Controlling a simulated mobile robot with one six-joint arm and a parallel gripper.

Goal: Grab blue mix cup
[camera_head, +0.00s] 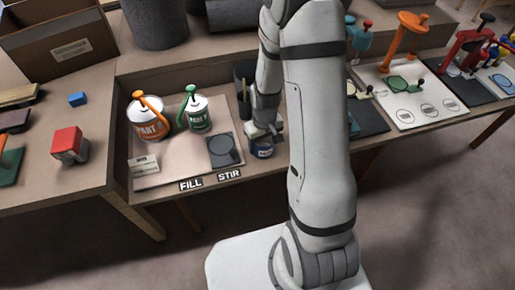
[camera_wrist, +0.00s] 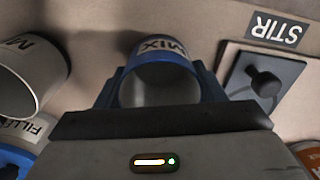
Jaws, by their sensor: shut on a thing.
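The blue mix cup (camera_head: 262,148) stands near the front edge of the table in the head view, right of the dark stir pad. In the wrist view the mix cup (camera_wrist: 160,55) shows its blue rim, grey inside and a "MIX" label. My gripper (camera_head: 262,131) is over the cup, partly covered by my arm in the head view. In the wrist view my gripper (camera_wrist: 160,92) has its dark fingers on both sides of the cup, shut on it. The lower part of the cup is hidden by my gripper.
The stir pad (camera_head: 226,150) with a dark knob lies left of the cup. An orange paint can (camera_head: 148,122) and a green can (camera_head: 199,118) with pumps stand behind it. A dark container (camera_head: 244,78) stands near my arm. Another white cup (camera_wrist: 28,75) is close by in the wrist view.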

